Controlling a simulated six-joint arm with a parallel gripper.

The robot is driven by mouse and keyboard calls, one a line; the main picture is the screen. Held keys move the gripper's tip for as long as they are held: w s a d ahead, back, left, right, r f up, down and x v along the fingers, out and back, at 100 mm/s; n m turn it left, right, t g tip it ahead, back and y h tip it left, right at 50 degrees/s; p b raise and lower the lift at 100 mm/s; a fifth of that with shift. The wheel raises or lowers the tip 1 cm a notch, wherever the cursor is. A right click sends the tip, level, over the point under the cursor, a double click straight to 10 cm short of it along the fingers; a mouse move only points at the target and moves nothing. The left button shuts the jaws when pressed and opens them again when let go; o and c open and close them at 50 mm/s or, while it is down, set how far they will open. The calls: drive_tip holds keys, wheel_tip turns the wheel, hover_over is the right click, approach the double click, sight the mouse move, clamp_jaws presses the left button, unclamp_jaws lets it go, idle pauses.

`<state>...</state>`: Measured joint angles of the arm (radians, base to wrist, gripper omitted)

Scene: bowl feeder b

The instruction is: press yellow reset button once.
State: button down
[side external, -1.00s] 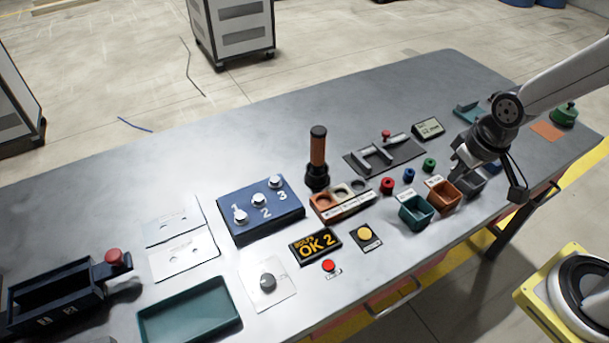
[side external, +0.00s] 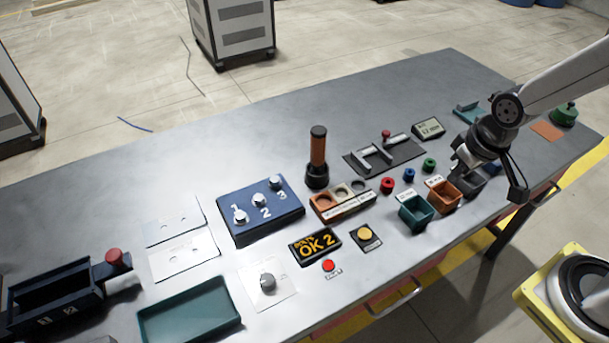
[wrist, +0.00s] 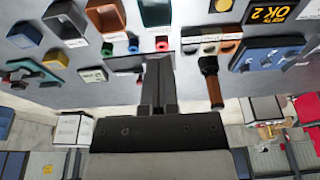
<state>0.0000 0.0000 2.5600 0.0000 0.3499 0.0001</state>
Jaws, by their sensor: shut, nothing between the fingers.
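The yellow button (side external: 365,233) sits on a small dark plate near the front edge of the table, right of the OK 2 display. It also shows at the top edge of the wrist view (wrist: 222,5), partly cut off. My gripper (side external: 455,167) is well to the right of the button and further back, above the area of the small bins, and does not touch the button. In the wrist view my gripper's fingers (wrist: 159,62) are together with nothing between them.
A red button (side external: 328,266) lies left of the yellow one, by the OK 2 display (side external: 315,245). A green bin (side external: 416,214) and an orange bin (side external: 444,198) stand between the yellow button and my gripper. A tall black-and-orange post (side external: 317,155) rises behind.

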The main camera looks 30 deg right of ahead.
drive_tip(key=m+t+y, duration=0.1)
drive_tip(key=m+t, duration=0.6)
drive_tip(key=m, duration=0.1)
hover_over(360, 230)
drive_tip(key=s, duration=0.2)
wheel_tip(360, 230, down, 8)
drive_tip(key=shift+d+r, duration=0.15)
drive_tip(key=shift+r, duration=0.05)
drive_tip(key=shift+f, duration=0.2)
drive_tip(key=shift+f, duration=4.2)
drive_tip(key=shift+f, duration=0.85)
drive_tip(key=shift+r, duration=0.85)
